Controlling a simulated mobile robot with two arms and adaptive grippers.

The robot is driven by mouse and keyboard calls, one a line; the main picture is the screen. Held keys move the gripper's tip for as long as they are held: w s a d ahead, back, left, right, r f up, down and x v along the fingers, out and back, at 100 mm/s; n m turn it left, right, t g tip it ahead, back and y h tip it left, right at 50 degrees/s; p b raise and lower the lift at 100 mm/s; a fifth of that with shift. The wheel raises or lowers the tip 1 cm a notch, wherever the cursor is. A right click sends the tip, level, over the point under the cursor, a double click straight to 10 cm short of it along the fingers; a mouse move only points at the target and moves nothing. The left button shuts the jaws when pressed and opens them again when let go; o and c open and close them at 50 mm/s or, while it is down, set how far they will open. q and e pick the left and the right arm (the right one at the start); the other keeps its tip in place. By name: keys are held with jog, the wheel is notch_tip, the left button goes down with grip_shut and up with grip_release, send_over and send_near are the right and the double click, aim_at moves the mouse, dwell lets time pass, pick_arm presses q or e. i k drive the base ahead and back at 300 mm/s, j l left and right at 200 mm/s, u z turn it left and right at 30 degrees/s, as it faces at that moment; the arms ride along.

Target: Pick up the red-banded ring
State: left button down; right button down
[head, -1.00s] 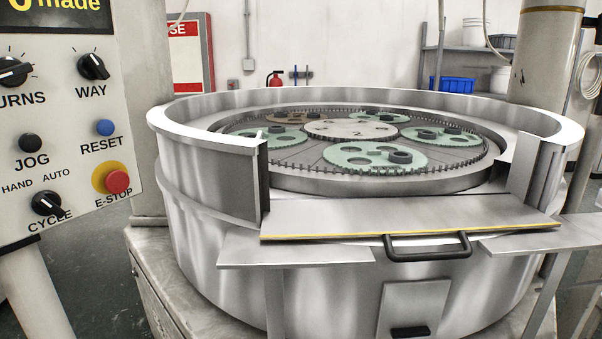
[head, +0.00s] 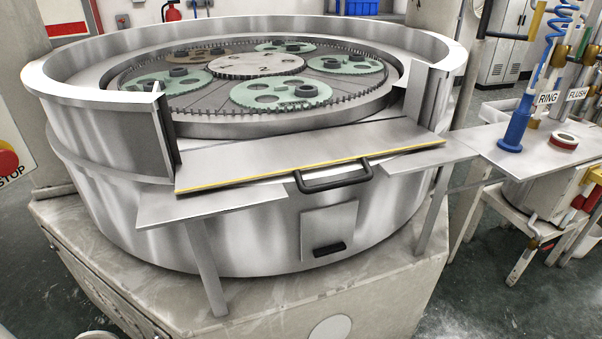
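The red-banded ring (head: 564,141) lies flat on a metal side shelf (head: 515,158) at the right of the head view. It is a small pale ring with a dark centre and a red band around its side. It lies to the right of a blue-handled tool and in front of the "RING" and "FLUSH" labels. Neither of my grippers shows in the head view, so their state is hidden.
The large round lapping machine (head: 250,220) fills the middle, with green geared carriers (head: 281,92) inside. Its lowered flap (head: 300,165) has a black handle. A blue-handled tool (head: 517,125) stands on the shelf. A white cart (head: 535,222) stands below.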

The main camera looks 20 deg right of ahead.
aim_at(564, 141)
jog(key=z, duration=1.95)
